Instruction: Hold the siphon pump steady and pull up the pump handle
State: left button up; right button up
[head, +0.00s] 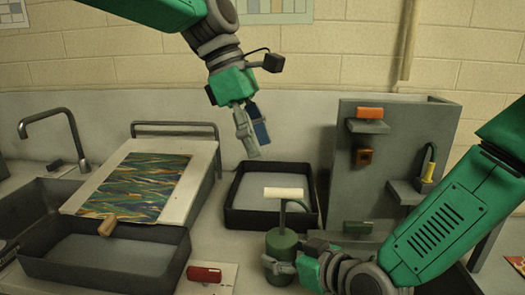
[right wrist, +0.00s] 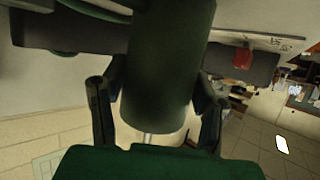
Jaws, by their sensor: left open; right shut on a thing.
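The siphon pump (head: 282,245) is a dark green cylinder standing upright at the front, with a thin grey rod and a cream T-shaped handle (head: 284,194) on top. My right gripper (head: 279,266) is shut on the lower part of the pump body. In the right wrist view the green pump body (right wrist: 165,75) stands between the two fingers of my right gripper (right wrist: 155,105). My left gripper (head: 256,146) is open and empty, pointing down above the dark tray, higher than the handle and a little to its left. The handle is apart from it.
A dark tray (head: 232,214) lies behind the pump. A marbled sheet on a board (head: 197,188) and a sink tray (head: 165,265) are at left. A grey shelf panel (head: 400,145) with small blocks stands at right. A red block (head: 204,274) lies at the front.

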jog(key=o, duration=1.4)
